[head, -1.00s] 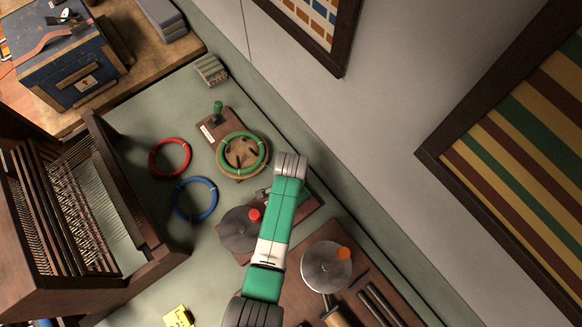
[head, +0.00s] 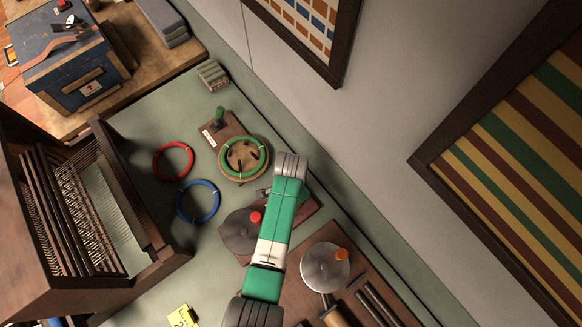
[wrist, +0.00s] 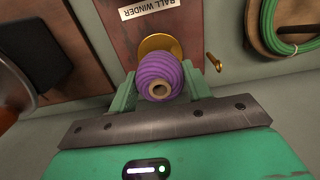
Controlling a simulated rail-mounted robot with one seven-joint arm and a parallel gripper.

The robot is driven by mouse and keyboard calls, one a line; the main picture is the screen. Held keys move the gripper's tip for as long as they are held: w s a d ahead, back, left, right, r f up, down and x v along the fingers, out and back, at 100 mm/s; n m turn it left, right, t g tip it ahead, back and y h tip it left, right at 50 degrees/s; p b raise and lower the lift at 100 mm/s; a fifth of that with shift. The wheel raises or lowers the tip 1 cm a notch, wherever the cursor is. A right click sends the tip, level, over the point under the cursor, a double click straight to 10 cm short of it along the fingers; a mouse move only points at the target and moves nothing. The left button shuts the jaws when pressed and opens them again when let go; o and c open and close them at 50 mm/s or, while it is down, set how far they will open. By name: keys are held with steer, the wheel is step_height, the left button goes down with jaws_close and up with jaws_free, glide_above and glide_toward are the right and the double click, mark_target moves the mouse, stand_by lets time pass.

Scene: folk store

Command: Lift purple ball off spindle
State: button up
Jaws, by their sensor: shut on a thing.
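The purple ball (wrist: 165,74), a wound yarn ball with a pale core, shows in the wrist view between the two green fingers of my gripper (wrist: 160,84). The fingers touch it on both sides. Behind it is a round brass disc (wrist: 158,44) on a brown board (wrist: 135,30) labelled BALL WINDER. The spindle is hidden, and I cannot tell whether the ball is clear of it. In the head view my arm covers the ball and most of the gripper.
A small brass peg (wrist: 214,62) stands right of the ball. In the head view, a green ring (head: 243,177) lies on a round wooden piece, near a red ring (head: 173,160) and a blue ring (head: 198,202). A disc with a red knob (head: 241,232) is beside my arm. The wall is close on the right.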

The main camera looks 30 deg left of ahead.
steer(key=shift+r+p, duration=3)
steer(key=shift+r, duration=0.35)
